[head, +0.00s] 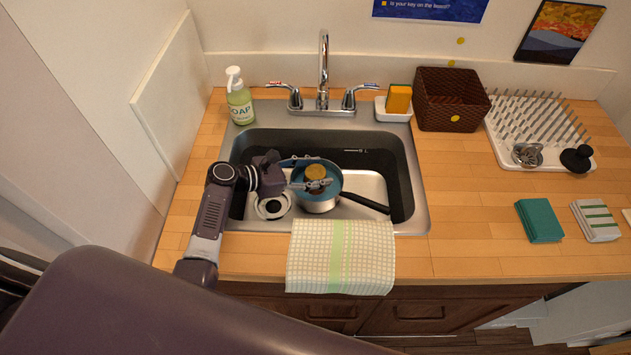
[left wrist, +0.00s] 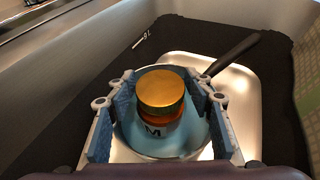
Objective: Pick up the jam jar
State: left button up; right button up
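The jam jar (head: 316,171) stands upright in a pot (head: 318,205) in the sink. The pot has a blue inside and a black handle pointing right. My left gripper (head: 309,172) reaches down over the pot. In the left wrist view its blue-padded fingers (left wrist: 162,100) are open, one on each side of the jar, with gaps between. The jar's base is hidden. My right gripper is not in view.
The sink (head: 420,190) has a raised rim, with a checked towel (head: 341,258) over its front edge. A faucet (head: 323,75) stands behind it. A soap bottle (head: 240,100) stands at the back left, a brown basket (head: 450,100) and dish rack (head: 540,130) at the right.

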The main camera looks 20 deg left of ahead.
pick_arm(q)
jog(key=c, duration=1)
jog(key=shift+r, duration=0.2)
jog(key=shift+w+r, duration=0.1)
jog(key=shift+r, duration=0.2)
notch_tip(320, 180, up, 19)
jog(key=shift+r, duration=0.1)
